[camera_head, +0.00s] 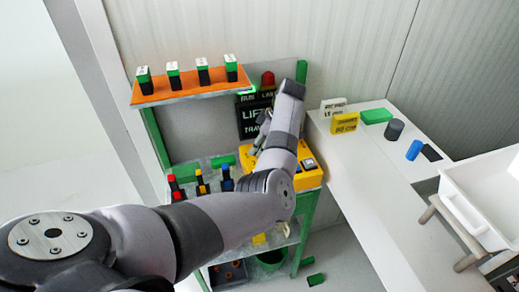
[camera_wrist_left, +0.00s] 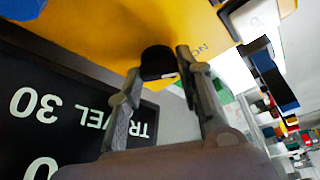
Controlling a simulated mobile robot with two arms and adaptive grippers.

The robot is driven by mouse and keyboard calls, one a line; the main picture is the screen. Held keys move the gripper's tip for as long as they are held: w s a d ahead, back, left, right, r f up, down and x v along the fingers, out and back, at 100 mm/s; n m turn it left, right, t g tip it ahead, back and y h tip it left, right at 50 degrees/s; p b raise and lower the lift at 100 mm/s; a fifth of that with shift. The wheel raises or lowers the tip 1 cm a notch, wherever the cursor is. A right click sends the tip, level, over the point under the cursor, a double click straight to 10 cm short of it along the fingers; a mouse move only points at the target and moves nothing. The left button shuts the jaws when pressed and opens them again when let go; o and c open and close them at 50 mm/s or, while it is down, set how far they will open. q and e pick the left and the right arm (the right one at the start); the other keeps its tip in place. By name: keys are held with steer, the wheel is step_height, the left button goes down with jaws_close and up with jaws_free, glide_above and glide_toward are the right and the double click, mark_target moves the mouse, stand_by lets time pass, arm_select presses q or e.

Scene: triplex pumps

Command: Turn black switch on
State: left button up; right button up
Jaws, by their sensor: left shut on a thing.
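The black switch (camera_wrist_left: 158,62) sticks out from a yellow box (camera_wrist_left: 100,30) in the left wrist view. My left gripper (camera_wrist_left: 160,68) has its two fingers on either side of the switch and is shut on it. Upside-down letters reading "ON" are printed on the box beside the right finger. In the head view the yellow box (camera_head: 310,179) stands on the green-framed bench, and my left gripper (camera_head: 257,147) is at its far left part. My forearm hides the switch there. My right gripper is not in view.
A dark display panel (camera_head: 255,118) with a red beacon (camera_head: 268,79) stands behind the box. An orange shelf (camera_head: 190,88) with several green-and-black blocks hangs above left. Several coloured switches (camera_head: 201,184) stand left of my arm. A white counter (camera_head: 350,160) is at right.

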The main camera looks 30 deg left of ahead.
arm_select(q)
steer(key=shift+w+r, duration=0.1)
steer(key=shift+r, duration=0.05)
stand_by(0.3)
steer(key=o, duration=1.2)
steer(key=shift+c, duration=0.2)
